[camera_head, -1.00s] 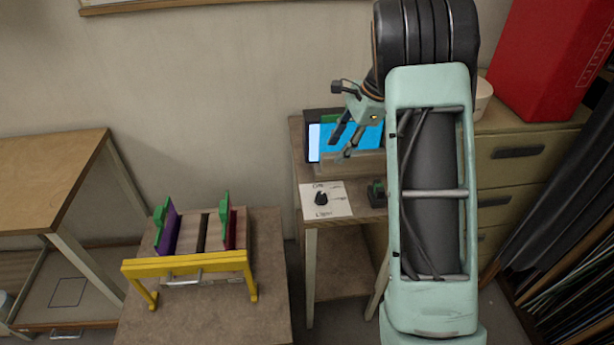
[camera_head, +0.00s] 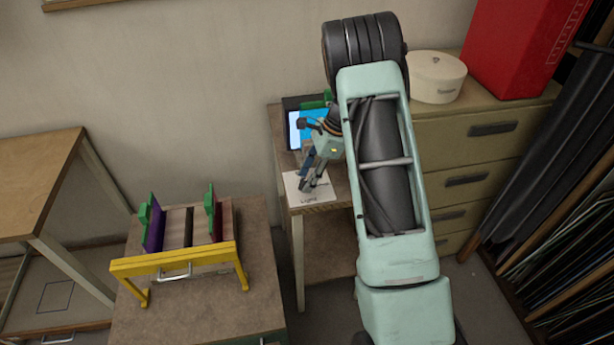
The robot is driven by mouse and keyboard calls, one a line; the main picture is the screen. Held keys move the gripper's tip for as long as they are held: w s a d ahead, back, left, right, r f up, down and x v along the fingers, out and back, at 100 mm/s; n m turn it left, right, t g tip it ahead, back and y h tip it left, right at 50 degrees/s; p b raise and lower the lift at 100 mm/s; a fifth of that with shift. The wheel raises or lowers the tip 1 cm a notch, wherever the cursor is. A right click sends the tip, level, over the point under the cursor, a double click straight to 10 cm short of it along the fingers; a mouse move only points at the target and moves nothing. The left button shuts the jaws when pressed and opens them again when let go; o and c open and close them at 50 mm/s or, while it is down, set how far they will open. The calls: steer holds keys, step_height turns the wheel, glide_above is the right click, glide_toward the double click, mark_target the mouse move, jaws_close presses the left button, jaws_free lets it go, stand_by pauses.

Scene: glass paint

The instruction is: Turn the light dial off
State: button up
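The light dial's white label plate (camera_head: 296,191) lies on the near left corner of a small wooden table, with the word "Light" readable at its near edge. The dial itself is hidden behind my gripper (camera_head: 307,186). My gripper points down over the plate, its fingertips at or just above where the dial sits. The fingers look close together. I cannot tell whether they touch the dial or hold it.
A lit blue screen (camera_head: 314,124) stands behind my gripper on the same table. A yellow-framed rack (camera_head: 180,262) with green-handled pieces stands on the table at left. Drawers (camera_head: 480,160) bearing a white round box (camera_head: 436,78) and red box (camera_head: 520,45) are at right.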

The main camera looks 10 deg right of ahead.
steer(key=shift+f, duration=0.15)
steer(key=shift+c, duration=0.7)
jaws_close()
steer(key=shift+n, duration=0.3)
steer(key=n+g+b, duration=0.1)
steer(key=n, duration=0.2)
steer(key=shift+w+g, duration=0.15)
steer(key=shift+g, duration=0.15)
steer(key=shift+a+n+g+h+b, duration=0.1)
steer(key=shift+n+g+h+b, duration=0.3)
steer(key=shift+n, duration=0.95)
steer(key=shift+a+n+g+h+b, duration=0.1)
steer(key=shift+n+g+h+b, duration=0.25)
steer(key=shift+n, duration=1)
steer(key=shift+o, duration=0.7)
jaws_free()
